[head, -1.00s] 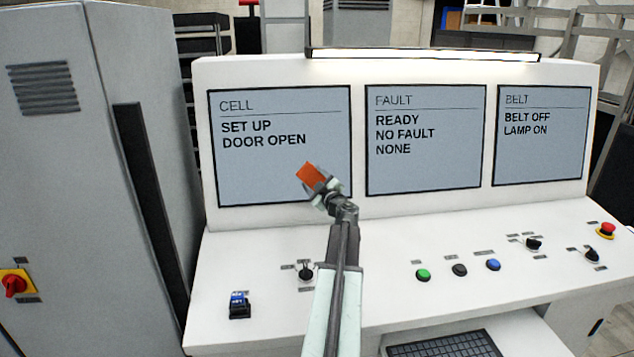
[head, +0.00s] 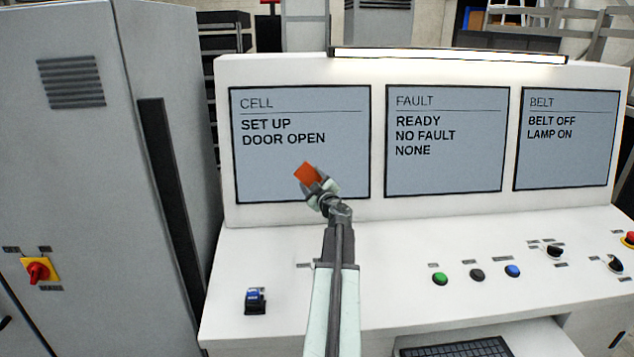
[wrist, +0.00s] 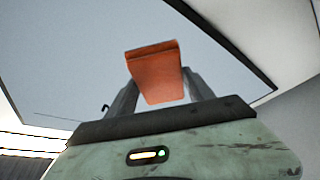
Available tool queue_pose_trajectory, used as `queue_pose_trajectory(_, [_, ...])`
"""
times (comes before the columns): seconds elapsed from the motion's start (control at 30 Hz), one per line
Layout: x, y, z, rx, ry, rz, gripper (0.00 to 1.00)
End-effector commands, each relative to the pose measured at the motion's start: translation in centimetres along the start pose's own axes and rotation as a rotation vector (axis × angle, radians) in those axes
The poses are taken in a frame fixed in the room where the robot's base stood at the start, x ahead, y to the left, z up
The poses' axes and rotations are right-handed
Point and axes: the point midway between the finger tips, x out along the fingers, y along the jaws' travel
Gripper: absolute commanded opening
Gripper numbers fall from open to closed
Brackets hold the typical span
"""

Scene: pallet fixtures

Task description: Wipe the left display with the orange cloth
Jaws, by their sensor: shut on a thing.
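The left display (head: 300,115) is a grey screen in a black frame, headed CELL, with the lines SET UP and DOOR OPEN. The orange cloth (head: 307,174) is a small folded piece at the end of my arm, in front of the lower middle of this display. My gripper (head: 319,188) is shut on the cloth. In the wrist view the cloth (wrist: 155,70) stands up between the fingers, with the display's grey face (wrist: 80,70) behind it. I cannot tell whether the cloth touches the glass.
The FAULT display (head: 446,165) and BELT display (head: 567,160) are to the right. A grey cabinet (head: 80,150) with a red switch (head: 38,270) stands at left.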

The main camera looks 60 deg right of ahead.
Motion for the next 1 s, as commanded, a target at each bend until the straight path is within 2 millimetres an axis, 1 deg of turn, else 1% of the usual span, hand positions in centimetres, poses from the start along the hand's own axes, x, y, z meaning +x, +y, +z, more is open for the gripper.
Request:
queue_pose_trajectory(0.27, [-0.3, 0.1, -0.1, 0.000, 0.000, 0.000, 0.16])
queue_pose_trajectory(0.77, [-5.4, 0.1, -2.3, 0.000, 0.000, 0.000, 0.16])
queue_pose_trajectory(0.83, [-5.7, 0.0, -2.4, 0.000, 0.000, 0.000, 0.16])
queue_pose_trajectory(1.0, [-5.6, 0.0, -2.3, 0.000, 0.000, 0.000, 0.16])
